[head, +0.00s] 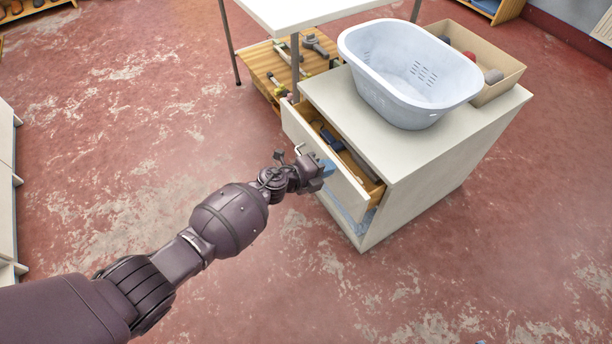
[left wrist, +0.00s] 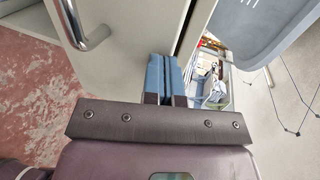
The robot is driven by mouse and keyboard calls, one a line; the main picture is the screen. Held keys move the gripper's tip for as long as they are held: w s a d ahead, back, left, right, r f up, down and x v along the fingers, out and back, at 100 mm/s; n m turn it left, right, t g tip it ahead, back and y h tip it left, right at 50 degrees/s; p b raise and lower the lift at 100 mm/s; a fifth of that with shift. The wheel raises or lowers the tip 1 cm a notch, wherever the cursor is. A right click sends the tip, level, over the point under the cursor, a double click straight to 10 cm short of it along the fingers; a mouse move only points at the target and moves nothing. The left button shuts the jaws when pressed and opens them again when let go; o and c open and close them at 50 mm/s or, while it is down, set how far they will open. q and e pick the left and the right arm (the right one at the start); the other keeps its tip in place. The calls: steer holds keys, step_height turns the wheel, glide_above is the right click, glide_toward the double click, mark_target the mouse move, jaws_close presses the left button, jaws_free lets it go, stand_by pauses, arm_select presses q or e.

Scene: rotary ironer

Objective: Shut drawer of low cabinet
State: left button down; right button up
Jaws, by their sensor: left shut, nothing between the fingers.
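The low cabinet (head: 425,190) is off-white and stands right of centre in the head view. Its top drawer is partly open, with tools lying inside. The drawer front (head: 345,187) is pale, with a metal bar handle (left wrist: 92,38) that shows in the left wrist view. My left gripper (head: 328,168) is shut and empty, its blue fingertips (left wrist: 163,78) together at the drawer front, to the right of the handle in the wrist view. I cannot tell whether they touch the front.
A pale blue laundry tub (head: 408,75) and a cardboard box (head: 497,88) with several balls stand on the cabinet top. A white table (head: 300,12) and a wooden shelf (head: 262,68) with tools are behind. Red floor to the left is free.

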arm_select(q)
steer(key=shift+w+d, duration=0.8)
steer(key=shift+d, duration=0.35)
